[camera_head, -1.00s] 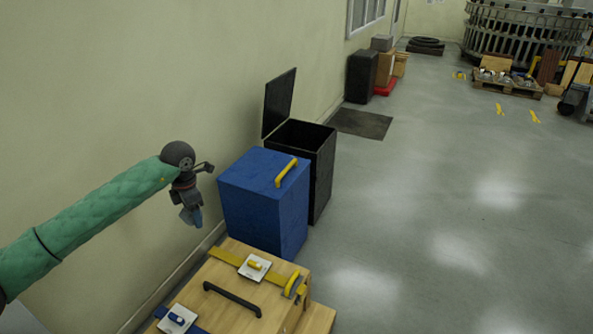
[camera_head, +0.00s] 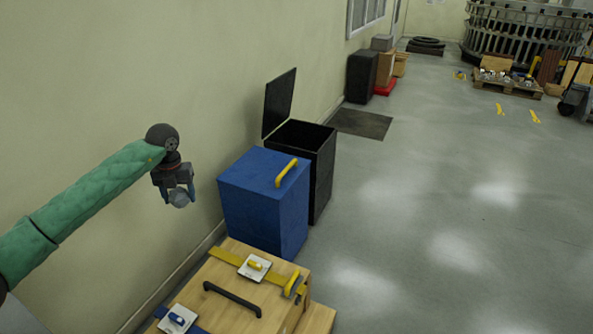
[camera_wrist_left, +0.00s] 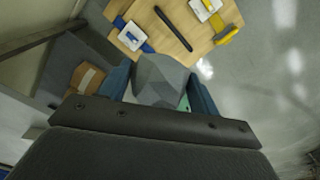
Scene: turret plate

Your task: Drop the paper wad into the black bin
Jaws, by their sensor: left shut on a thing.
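The paper wad is a grey, faceted lump (camera_head: 180,199) held between the fingertips of my left gripper (camera_head: 179,197). It also shows close up in the left wrist view (camera_wrist_left: 160,80), between the two blue fingers. My left gripper is shut on it and hangs in the air beside the wall, left of the blue bin and above the wooden box. The black bin (camera_head: 322,174) stands behind the blue bin with its lid (camera_head: 279,103) raised against the wall side. Its dark opening faces up; its inside is too dark to make out. My right gripper is not in view.
A closed blue bin (camera_head: 262,210) with a yellow handle stands between my gripper and the black bin. A wooden box (camera_head: 232,294) with handles and latches sits in front. Beyond lie a dark mat (camera_head: 360,123) and stacked boxes.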

